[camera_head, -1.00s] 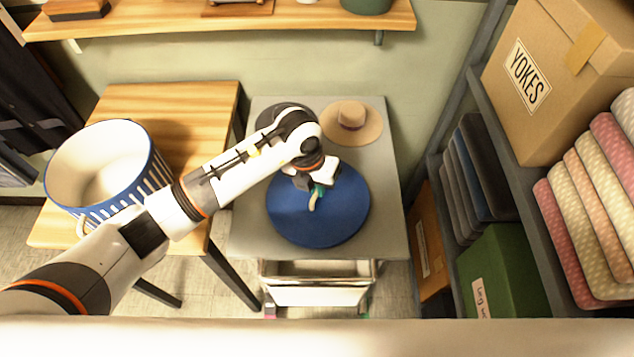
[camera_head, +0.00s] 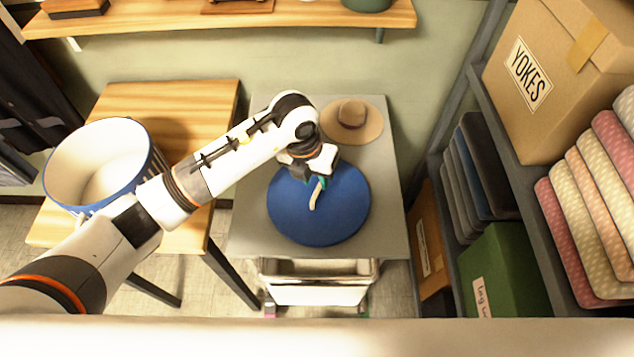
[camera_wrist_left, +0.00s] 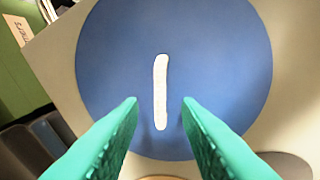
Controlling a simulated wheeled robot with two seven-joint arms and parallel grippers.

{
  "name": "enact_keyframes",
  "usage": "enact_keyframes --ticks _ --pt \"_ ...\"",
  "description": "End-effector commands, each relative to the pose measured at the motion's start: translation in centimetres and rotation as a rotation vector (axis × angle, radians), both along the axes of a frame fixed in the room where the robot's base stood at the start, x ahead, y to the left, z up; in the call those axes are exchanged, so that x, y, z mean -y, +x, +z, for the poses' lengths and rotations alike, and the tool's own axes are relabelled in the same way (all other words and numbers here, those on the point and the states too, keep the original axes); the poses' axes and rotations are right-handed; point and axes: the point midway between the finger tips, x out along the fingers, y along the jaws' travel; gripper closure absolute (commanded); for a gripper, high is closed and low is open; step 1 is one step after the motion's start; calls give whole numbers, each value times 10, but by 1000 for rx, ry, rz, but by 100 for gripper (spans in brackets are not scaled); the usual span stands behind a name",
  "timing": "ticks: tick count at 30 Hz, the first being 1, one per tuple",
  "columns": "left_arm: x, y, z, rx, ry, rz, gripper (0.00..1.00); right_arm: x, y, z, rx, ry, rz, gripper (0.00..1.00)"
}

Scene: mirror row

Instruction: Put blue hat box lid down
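The blue hat box lid (camera_head: 335,226) is a round disc lying flat on the grey table (camera_head: 250,240), with a pale strap handle (camera_head: 316,194) across its middle. The lid also shows in the left wrist view (camera_wrist_left: 215,60), with its white handle (camera_wrist_left: 161,90). My left gripper (camera_head: 317,186) is above the lid. In the left wrist view its green fingers (camera_wrist_left: 160,103) are open, one on each side of the handle and apart from it. The blue and white striped hat box (camera_head: 100,170) stands open on the wooden table to the left. My right gripper is not in view.
A tan straw hat (camera_head: 365,125) lies behind the lid on the grey table. A shelf rack at the right holds a YOKES carton (camera_head: 550,80), folded fabrics and a green box (camera_head: 505,275). A wooden shelf (camera_head: 220,20) runs along the back wall.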

Motion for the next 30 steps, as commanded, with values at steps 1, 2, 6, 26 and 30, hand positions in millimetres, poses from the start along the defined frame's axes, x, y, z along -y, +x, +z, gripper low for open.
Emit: enact_keyframes --ticks 1,2,6,26,30 --pt "-2 1 11 6 -1 -1 69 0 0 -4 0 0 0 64" --pt "-3 1 18 6 -1 -1 69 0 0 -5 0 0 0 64" --pt "-8 0 48 6 -1 1 69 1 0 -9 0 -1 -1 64" --pt "-15 -3 87 0 0 1 69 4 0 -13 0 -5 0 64" --pt "-15 -3 87 0 0 0 69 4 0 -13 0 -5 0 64"
